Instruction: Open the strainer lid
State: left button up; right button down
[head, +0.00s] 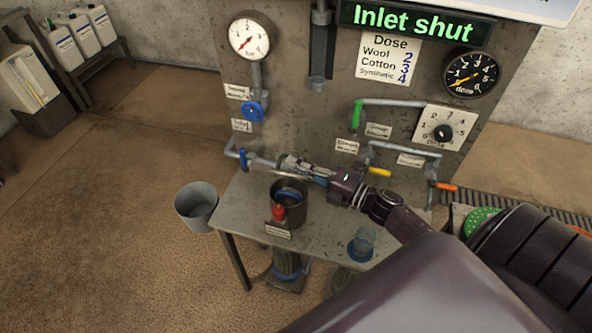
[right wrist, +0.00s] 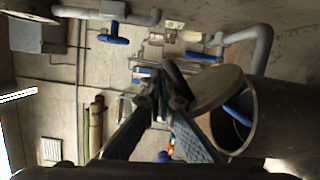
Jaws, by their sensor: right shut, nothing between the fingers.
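The strainer (head: 287,214) is a dark round pot on the metal bench, with a red knob (head: 279,212) on its front. Its mouth shows in the right wrist view, with something blue inside. The strainer lid (right wrist: 218,88) is a flat grey-tan disc. It stands tilted up from the mouth, which is at least partly uncovered. My right gripper (head: 284,162) is just above and behind the strainer in the head view. Its fingers (right wrist: 164,92) are shut and empty, close beside the lid. I cannot tell whether they touch it. My left gripper is not in view.
A lit sign (head: 412,22) reads "Inlet shut". Blue valve handles (head: 253,112), pipes and gauges line the panel behind the bench (head: 238,212). The floor at left is open.

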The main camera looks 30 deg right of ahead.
jog(key=shift+w+d+r+b, duration=0.25)
jog(key=shift+w+d+b, duration=0.1)
jog(key=shift+w, duration=0.15)
jog(key=shift+w+d, duration=0.2)
jog(key=shift+d, duration=0.1)
jog(key=shift+w+d+r+b, duration=0.1)
jog(key=shift+w+d+b, duration=0.4)
jog(key=shift+d+b, duration=0.15)
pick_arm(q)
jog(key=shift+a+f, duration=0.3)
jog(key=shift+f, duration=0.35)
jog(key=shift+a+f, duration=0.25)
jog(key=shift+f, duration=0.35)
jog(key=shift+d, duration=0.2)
pick_arm(e)
jog(key=shift+w+d, duration=0.15)
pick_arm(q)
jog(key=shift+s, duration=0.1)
